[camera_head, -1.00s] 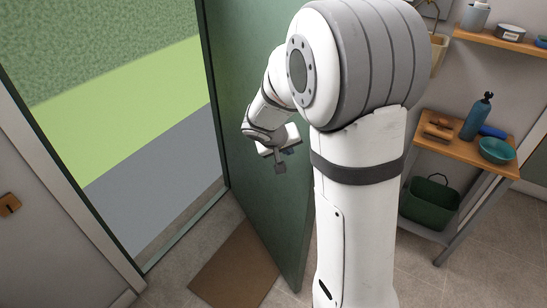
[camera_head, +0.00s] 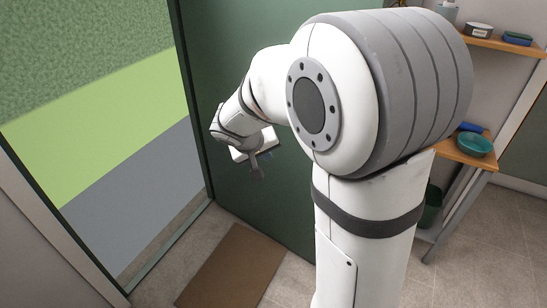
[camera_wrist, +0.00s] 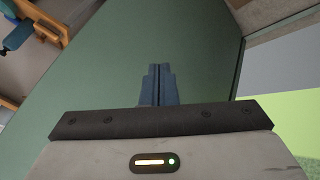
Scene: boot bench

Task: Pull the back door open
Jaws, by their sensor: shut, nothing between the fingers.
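The back door (camera_head: 285,205) is a dark green panel standing ajar at an angle to its doorway. Grass and grey paving show through the opening at its left. My gripper (camera_head: 257,172) is in front of the door's face, with its fingers shut and empty. In the wrist view the two blue-grey fingertips (camera_wrist: 160,72) are together, with the green door face (camera_wrist: 205,50) filling the view beyond them. I cannot tell whether they touch it. No handle shows, and my arm hides the door's free edge in the head view.
A brown mat (camera_head: 232,262) lies on the tiled floor below the door. At the right stands a bench (camera_head: 465,150) with a teal bowl (camera_head: 474,145) and a green basket (camera_head: 431,205) below. A wall shelf (camera_head: 500,42) holds small containers.

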